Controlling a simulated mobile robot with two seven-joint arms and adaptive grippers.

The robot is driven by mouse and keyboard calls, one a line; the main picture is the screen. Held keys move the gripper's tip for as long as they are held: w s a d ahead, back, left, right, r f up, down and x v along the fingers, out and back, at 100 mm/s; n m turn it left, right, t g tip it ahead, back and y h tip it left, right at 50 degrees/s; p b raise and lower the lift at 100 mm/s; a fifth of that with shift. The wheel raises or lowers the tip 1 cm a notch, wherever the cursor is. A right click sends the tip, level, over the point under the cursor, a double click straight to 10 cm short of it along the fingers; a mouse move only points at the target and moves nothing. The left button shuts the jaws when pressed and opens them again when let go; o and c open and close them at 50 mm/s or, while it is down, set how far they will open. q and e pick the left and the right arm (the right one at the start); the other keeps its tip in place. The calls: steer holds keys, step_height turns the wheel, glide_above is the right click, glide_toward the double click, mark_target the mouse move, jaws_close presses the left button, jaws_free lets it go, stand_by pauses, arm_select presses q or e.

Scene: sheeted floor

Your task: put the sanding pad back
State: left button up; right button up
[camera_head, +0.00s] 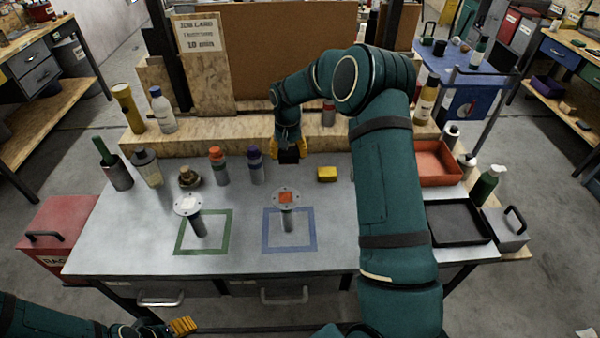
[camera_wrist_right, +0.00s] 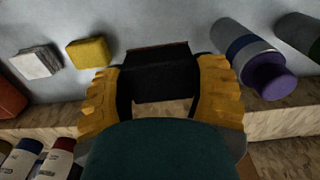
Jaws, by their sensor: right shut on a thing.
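My right gripper (camera_head: 289,150) is shut on a dark block with a reddish-brown edge, which I take to be the sanding pad (camera_head: 289,157). It is held above the back of the grey table, near the wooden ledge. In the right wrist view the sanding pad (camera_wrist_right: 160,80) sits between the yellow fingers of the gripper (camera_wrist_right: 160,88). My left gripper (camera_head: 183,326) is low at the left, in front of the table; its opening is unclear. A round stand (camera_head: 286,196) with an orange-red piece is in a blue outline. Another stand (camera_head: 188,206) with a white piece is in a green outline.
A purple-capped bottle (camera_head: 256,166) and an orange-capped bottle (camera_head: 218,167) stand left of the right gripper. A yellow block (camera_head: 327,174) lies to its right. A pale block (camera_wrist_right: 36,62) shows in the wrist view. A red tray (camera_head: 440,163) and black tray (camera_head: 458,222) are at right.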

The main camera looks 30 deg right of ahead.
mark_target(292, 179)
steer(key=shift+w+d, duration=0.25)
steer(key=shift+d, duration=0.45)
step_height(292, 179, down, 10)
steer(key=shift+r, duration=0.2)
steer(key=shift+b, duration=0.35)
steer(key=o, duration=1.2)
steer(key=shift+f, duration=0.15)
steer(key=shift+o, duration=0.2)
step_height(292, 179, up, 12)
steer(key=shift+r+p, duration=0.2)
steer(key=shift+p, duration=0.25)
steer(key=shift+s, duration=0.1)
